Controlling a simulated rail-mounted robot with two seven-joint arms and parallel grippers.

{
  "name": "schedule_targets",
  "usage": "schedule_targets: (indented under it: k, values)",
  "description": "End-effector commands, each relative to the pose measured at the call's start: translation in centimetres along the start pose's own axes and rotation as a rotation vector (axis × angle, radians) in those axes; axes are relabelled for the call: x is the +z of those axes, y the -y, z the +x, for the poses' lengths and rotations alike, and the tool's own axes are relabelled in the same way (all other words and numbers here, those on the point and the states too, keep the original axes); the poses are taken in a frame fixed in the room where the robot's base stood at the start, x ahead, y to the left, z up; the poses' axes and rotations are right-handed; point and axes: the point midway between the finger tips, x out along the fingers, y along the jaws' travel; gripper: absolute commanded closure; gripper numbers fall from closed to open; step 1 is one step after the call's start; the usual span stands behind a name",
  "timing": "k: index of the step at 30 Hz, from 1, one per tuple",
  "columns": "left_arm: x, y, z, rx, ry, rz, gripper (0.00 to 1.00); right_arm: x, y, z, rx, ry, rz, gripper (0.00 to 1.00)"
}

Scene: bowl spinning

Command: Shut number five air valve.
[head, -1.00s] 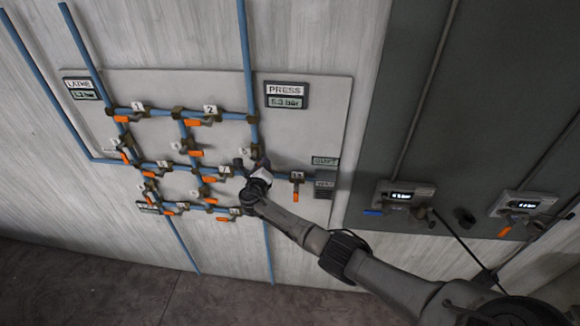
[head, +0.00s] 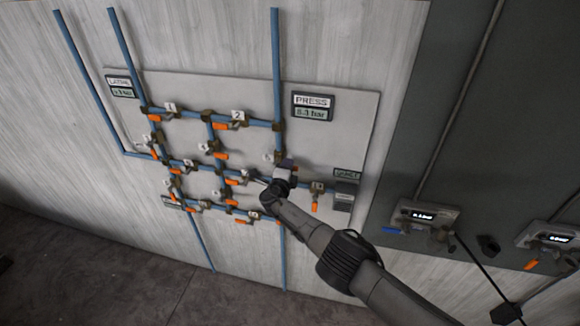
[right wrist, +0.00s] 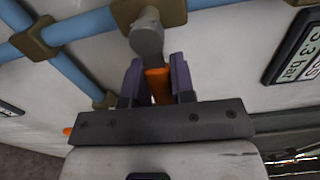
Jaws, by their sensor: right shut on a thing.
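A pale panel (head: 345,130) on the wall carries blue pipes with several numbered valves with orange levers. A small number plate (head: 268,157) beside that valve is too small to read surely. In the right wrist view, my right gripper (right wrist: 157,72) has its two purple-grey fingers closed around an orange lever (right wrist: 158,86). The lever hangs below a grey valve stem (right wrist: 147,36). My left gripper is not in view.
A PRESS display (head: 312,106) reads about 5.3 bar at the panel's upper right. Another lever valve (head: 316,199) is close to the right of my gripper. A dark cabinet (head: 420,140) with gauges stands further right.

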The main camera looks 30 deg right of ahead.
Motion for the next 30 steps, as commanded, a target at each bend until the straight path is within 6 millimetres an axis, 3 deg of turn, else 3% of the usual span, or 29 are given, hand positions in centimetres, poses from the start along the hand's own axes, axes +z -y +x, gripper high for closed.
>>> schedule_targets:
  k: [21, 22, 30]
  values:
    - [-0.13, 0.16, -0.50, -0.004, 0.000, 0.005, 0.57, 0.13, 0.55, 0.00, -0.006, -0.001, -0.062, 1.00]
    - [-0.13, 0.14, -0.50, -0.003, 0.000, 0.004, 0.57, 0.13, 0.55, 0.01, -0.006, 0.000, -0.061, 0.74]
    - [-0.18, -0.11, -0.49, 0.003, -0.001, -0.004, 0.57, 0.10, 0.39, -0.01, -0.003, 0.000, -0.059, 0.51]
